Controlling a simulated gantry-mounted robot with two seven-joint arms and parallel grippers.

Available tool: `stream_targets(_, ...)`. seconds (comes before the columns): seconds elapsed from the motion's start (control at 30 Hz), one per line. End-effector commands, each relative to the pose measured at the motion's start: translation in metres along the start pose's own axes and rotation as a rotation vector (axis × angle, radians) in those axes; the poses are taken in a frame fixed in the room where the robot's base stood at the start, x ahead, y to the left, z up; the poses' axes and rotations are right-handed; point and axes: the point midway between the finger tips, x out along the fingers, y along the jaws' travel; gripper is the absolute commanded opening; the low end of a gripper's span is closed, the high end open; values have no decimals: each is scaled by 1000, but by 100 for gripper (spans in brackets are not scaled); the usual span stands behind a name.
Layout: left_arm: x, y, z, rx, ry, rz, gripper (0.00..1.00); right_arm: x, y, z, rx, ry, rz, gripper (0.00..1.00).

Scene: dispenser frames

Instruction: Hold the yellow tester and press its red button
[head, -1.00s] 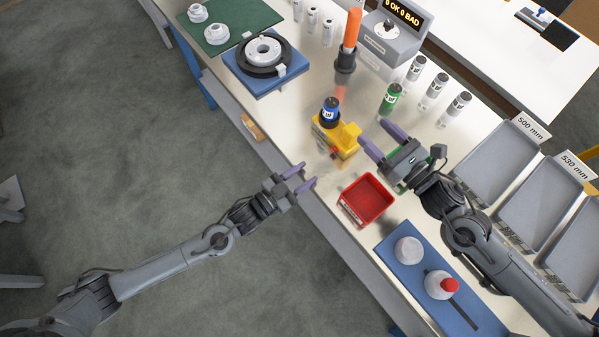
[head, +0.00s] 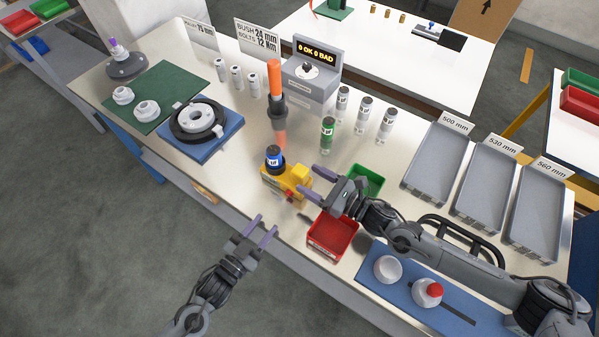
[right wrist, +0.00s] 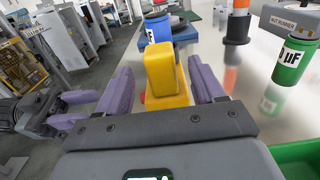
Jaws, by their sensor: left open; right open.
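The yellow tester (head: 271,186) stands on the table with a blue-wrapped cylinder (head: 274,158) upright on it. Its red button (head: 290,196) shows low on the front side and is partly hidden. My right gripper (head: 314,184) is open at the tester's right side. In the right wrist view, the tester's raised yellow block (right wrist: 163,75) stands between the spread purple fingers, with gaps on both sides. A bit of red shows beside the left finger there. My left gripper (head: 265,228) is open and empty at the table's front edge, its fingers toward the tester, apart from it.
A red bin (head: 333,236) and a green bin (head: 366,180) sit close to my right gripper. An orange-handled tool (head: 275,80) stands behind the tester. A green cylinder (head: 327,133) stands behind to the right. A blue fixture (head: 205,150) is left.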

Motion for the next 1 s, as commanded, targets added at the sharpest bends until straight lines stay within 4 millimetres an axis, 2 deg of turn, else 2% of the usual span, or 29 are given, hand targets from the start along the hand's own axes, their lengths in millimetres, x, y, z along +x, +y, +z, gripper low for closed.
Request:
stream_targets(0.1, 0, -1, 0, 1, 1, -1, 43, 19, 0, 0, 0, 0, 0, 68)
stream_targets(0.3, 0, -1, 0, 1, 1, -1, 43, 38, 0, -1, 1, 2, 0, 68)
stream_targets(0.77, 0, -1, 0, 1, 1, -1, 43, 46, 0, -1, 1, 3, -1, 68)
stream_targets(0.83, 0, -1, 0, 1, 1, -1, 43, 46, 0, -1, 1, 3, -1, 62)
stream_targets(1.0, 0, -1, 0, 1, 1, -1, 43, 46, 0, -1, 1, 3, -1, 36)
